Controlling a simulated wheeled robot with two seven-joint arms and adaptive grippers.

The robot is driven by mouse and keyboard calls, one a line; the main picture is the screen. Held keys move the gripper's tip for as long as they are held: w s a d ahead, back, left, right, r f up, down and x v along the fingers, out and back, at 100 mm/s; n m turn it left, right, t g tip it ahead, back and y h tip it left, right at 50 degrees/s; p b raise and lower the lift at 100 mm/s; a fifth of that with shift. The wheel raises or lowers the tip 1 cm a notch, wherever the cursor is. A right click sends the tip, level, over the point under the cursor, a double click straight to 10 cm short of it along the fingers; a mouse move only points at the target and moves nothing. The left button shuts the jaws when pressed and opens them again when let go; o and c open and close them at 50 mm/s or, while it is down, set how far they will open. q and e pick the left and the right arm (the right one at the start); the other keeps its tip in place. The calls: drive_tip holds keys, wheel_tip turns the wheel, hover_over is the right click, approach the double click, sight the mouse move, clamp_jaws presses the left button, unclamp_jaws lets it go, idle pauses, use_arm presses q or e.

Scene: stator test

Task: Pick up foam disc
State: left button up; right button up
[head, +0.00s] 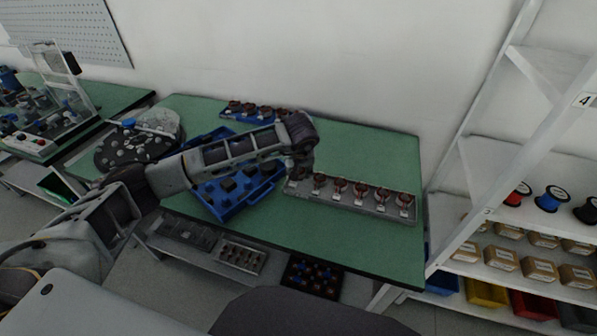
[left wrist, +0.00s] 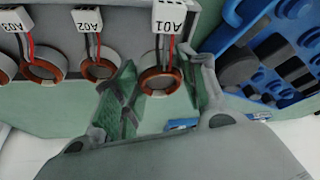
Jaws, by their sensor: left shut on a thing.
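My left gripper (head: 300,168) is at the left end of the grey stator tray (head: 348,202). In the left wrist view its fingers (left wrist: 163,95) are closed around the copper-wound stator ring marked A01 (left wrist: 160,83), one finger on each side. Its white tag and wires hang above the ring. A blue tray (head: 226,213) with dark grey pieces lies left of the gripper, partly hidden by my arm. The dark pieces (left wrist: 240,69) also show in the left wrist view; I cannot tell which is the foam disc. My right gripper is not in view.
Stators A02 (left wrist: 97,68) and A03 (left wrist: 44,63) sit beside A01. A second blue tray with stators (head: 250,112) is at the back. A dark round plate with discs (head: 125,150) is at the left. The green table (head: 370,245) is clear at the front right. A shelf rack (head: 520,222) stands right.

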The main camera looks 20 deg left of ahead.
use_arm(q)
drive_tip(key=shift+f, duration=0.5)
drive_tip(key=shift+f, duration=0.1)
drive_tip(key=shift+f, duration=0.1)
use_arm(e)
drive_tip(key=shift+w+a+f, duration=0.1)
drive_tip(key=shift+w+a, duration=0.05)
use_arm(q)
drive_tip(key=shift+f+b, duration=0.15)
drive_tip(key=shift+b, duration=0.15)
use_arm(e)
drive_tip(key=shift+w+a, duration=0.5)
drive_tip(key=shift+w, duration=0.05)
use_arm(q)
drive_tip(key=shift+f, duration=0.15)
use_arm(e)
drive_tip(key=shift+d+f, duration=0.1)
use_arm(q)
drive_tip(key=o, duration=1.1)
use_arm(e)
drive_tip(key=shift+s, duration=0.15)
